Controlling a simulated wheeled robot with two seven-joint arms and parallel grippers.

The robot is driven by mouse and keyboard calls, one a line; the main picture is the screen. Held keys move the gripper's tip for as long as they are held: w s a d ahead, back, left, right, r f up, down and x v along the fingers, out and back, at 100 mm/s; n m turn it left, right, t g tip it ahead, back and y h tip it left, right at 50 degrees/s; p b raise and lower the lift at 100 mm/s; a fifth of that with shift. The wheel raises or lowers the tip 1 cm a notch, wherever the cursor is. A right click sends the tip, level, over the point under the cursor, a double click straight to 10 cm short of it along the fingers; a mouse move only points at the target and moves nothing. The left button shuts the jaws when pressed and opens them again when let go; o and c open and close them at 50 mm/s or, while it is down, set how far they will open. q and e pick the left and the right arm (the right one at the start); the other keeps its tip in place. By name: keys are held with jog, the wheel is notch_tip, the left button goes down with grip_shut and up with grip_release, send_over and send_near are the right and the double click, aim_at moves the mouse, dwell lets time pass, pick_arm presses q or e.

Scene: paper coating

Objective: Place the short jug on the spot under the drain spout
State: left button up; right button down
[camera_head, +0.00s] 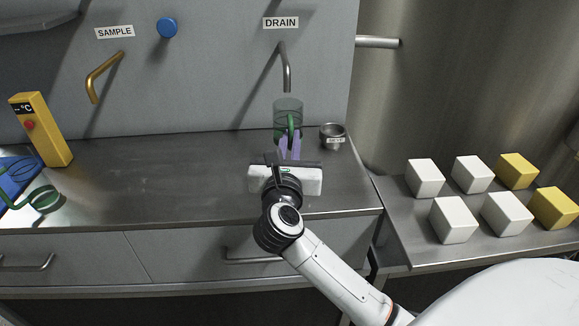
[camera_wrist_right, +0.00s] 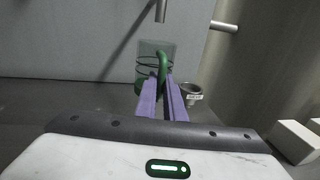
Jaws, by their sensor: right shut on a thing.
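The short jug (camera_head: 288,106) is a clear cylinder with a green handle. It is upright at the back of the steel counter, below the drain spout (camera_head: 287,68) under the DRAIN label. My right gripper (camera_head: 290,142) has its purple fingers shut on the green handle. In the right wrist view the jug (camera_wrist_right: 155,58) stands past the fingertips (camera_wrist_right: 162,84), with the spout (camera_wrist_right: 160,10) above it. I cannot tell whether the jug's base touches the counter; the fingers partly hide it. My left gripper is not in view.
A small metal cup (camera_head: 332,136) with a label stands close to the right of the jug. A yellow thermometer device (camera_head: 42,130) and a green-handled item (camera_head: 42,200) are at the left. White and yellow blocks (camera_head: 425,178) sit on the right side shelf. The counter's middle is clear.

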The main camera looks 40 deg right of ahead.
notch_tip(320, 180, down, 7)
jog(key=shift+r+b, duration=0.1)
jog(key=shift+b, duration=0.4)
jog(key=shift+a, duration=0.1)
jog(key=shift+f, duration=0.25)
jog(key=c, duration=1.9)
grip_release()
jog(key=shift+o, duration=0.2)
jog(key=shift+r, duration=0.3)
jog(key=v, duration=1.2)
jog(key=shift+b, duration=0.35)
